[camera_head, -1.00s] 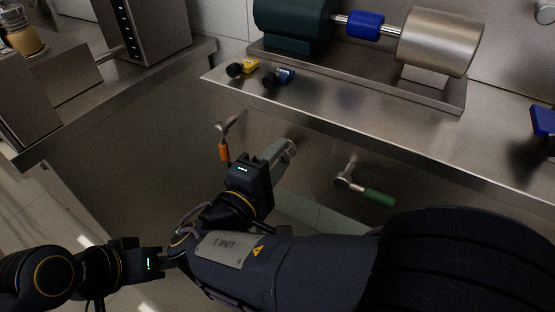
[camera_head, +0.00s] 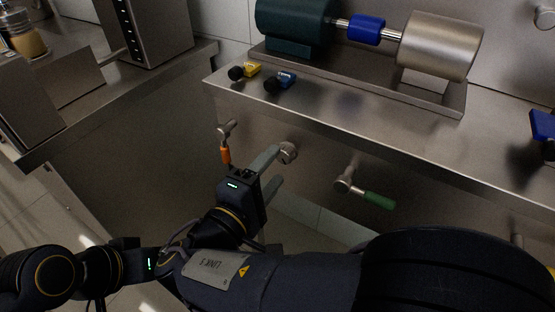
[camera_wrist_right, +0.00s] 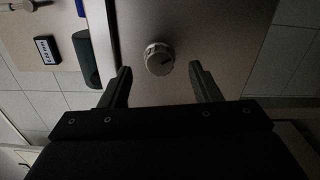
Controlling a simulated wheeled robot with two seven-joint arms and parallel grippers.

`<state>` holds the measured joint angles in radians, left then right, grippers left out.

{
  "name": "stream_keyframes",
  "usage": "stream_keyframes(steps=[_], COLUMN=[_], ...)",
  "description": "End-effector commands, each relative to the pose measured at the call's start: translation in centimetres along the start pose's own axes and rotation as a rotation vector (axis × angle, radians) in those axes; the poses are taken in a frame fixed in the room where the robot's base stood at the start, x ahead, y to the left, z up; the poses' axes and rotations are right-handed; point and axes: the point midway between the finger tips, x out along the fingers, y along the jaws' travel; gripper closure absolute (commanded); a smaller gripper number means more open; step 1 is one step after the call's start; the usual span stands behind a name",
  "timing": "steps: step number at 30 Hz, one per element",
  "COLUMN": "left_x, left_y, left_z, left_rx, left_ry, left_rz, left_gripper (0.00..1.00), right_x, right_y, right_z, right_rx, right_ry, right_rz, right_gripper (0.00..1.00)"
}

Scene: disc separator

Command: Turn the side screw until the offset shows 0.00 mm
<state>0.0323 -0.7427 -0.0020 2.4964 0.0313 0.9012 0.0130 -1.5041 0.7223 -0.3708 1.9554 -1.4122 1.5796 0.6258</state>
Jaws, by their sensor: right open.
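The side screw (camera_head: 288,152) is a round metal knob on the steel front below the counter in the head view. In the right wrist view the screw (camera_wrist_right: 159,58) faces the camera and has a dark slot. My right gripper (camera_head: 280,165) is open, its fingers spread. In the wrist view the right gripper (camera_wrist_right: 160,74) has one finger on each side of the screw, with gaps. A small black box (camera_wrist_right: 47,50) with a white label or readout shows there; its text is too small to read. My left gripper (camera_head: 130,259) is at the lower left, its fingers hidden.
An orange-handled valve (camera_head: 225,153) is left of the screw and a green-handled valve (camera_head: 376,199) is right of it. On the counter (camera_head: 390,128) are a teal motor (camera_head: 292,24), a blue coupling (camera_head: 366,28), a metal drum (camera_head: 438,44) and yellow (camera_head: 250,69) and blue (camera_head: 286,79) devices.

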Motion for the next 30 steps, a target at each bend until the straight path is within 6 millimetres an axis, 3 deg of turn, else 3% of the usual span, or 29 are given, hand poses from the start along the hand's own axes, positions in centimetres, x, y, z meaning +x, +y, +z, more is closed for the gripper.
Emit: stream_keyframes(steps=[6,10,30], left_x=[-0.8,-1.0,-0.9], left_y=[0.4,0.4,0.4], left_z=[-0.4,-0.5,-0.5], left_rx=[0.000,0.000,0.000], left_ry=[0.000,0.000,0.000], left_rz=[0.000,0.000,0.000], left_gripper=[0.64,0.64,0.64], right_x=[-3.7,-4.7,-5.0], right_y=[0.2,0.1,0.0], right_z=[-0.1,0.0,0.0], right_rx=[-0.001,0.000,0.000], right_ry=[0.003,0.001,0.000], right_rz=[0.001,0.000,-0.001], right_gripper=[0.43,0.43,0.43])
